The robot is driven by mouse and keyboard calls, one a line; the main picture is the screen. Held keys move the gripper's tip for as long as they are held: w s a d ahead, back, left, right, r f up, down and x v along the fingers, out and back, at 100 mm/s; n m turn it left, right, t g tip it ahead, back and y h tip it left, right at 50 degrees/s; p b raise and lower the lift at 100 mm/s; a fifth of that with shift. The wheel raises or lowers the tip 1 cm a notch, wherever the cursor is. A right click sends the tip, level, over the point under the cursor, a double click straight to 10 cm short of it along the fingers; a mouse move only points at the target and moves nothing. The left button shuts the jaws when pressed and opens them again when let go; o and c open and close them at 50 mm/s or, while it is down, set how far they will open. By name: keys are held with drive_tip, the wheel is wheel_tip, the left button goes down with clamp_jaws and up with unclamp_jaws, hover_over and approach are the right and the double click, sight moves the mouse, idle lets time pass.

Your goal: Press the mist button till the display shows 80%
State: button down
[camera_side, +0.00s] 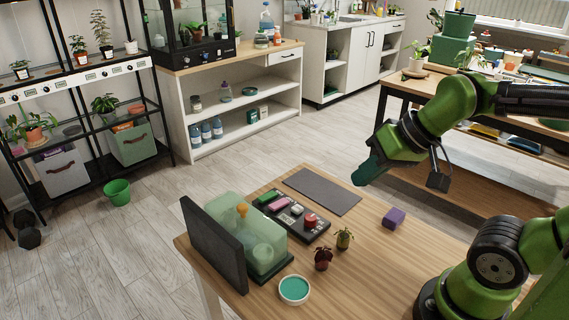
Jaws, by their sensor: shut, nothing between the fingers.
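A dark button panel (318,234) lies on the wooden table in the side view. It carries a green button (268,197), a pink button (279,203), a small white-topped part (297,209) and a round red button (311,220). Any labels are too small to read, so I cannot tell which is the mist button. A dark upright slab (213,245) stands left of a clear green-tinted case (250,228). No display digits can be read. My gripper (363,178) is shut and empty, in the air to the right of the panel and apart from it.
A grey mat (322,191) lies behind the panel. A purple block (393,217), two small potted plants (344,239) (322,259) and a white bowl with teal contents (293,289) stand around the panel's right and front. Bare tabletop (385,255) lies at the right.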

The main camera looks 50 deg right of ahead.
drive_tip(key=shift+s+a+r+t, duration=0.1)
drive_tip(key=shift+s+r+t, duration=0.15)
drive_tip(key=shift+r, duration=0.4)
drive_tip(key=shift+w, duration=0.1)
idle(0.8)
